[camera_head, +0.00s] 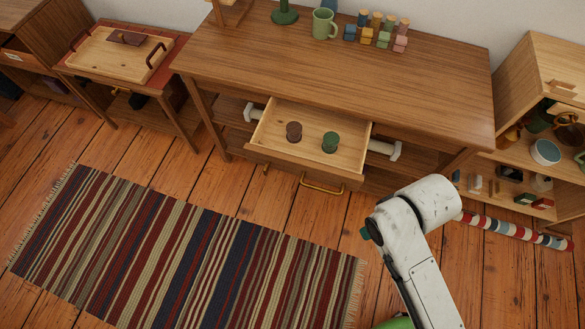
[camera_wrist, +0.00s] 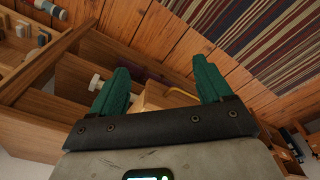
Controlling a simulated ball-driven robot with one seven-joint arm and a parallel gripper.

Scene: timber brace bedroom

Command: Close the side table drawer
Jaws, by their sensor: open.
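The side table (camera_head: 340,65) is a long wooden table with a brown top. Its drawer (camera_head: 262,125) is pulled out toward the rug. A brown cylinder (camera_head: 294,131) and a green cylinder (camera_head: 330,142) stand inside it. A brass handle (camera_head: 322,186) is low on the drawer front. My gripper (camera_wrist: 162,68) shows in the wrist view with two teal fingers spread apart and nothing held between them. A brass handle (camera_wrist: 182,94) and pale wood show beyond and between the fingers. In the head view my arm is right of the drawer; the fingers cannot be made out there.
A striped rug (camera_head: 190,245) covers the floor in front of the table. A green mug (camera_head: 324,24) and several small coloured blocks (camera_head: 378,32) stand on the tabletop. An open shelf (camera_head: 535,80) is at the right. A tray (camera_head: 120,52) sits on the left table.

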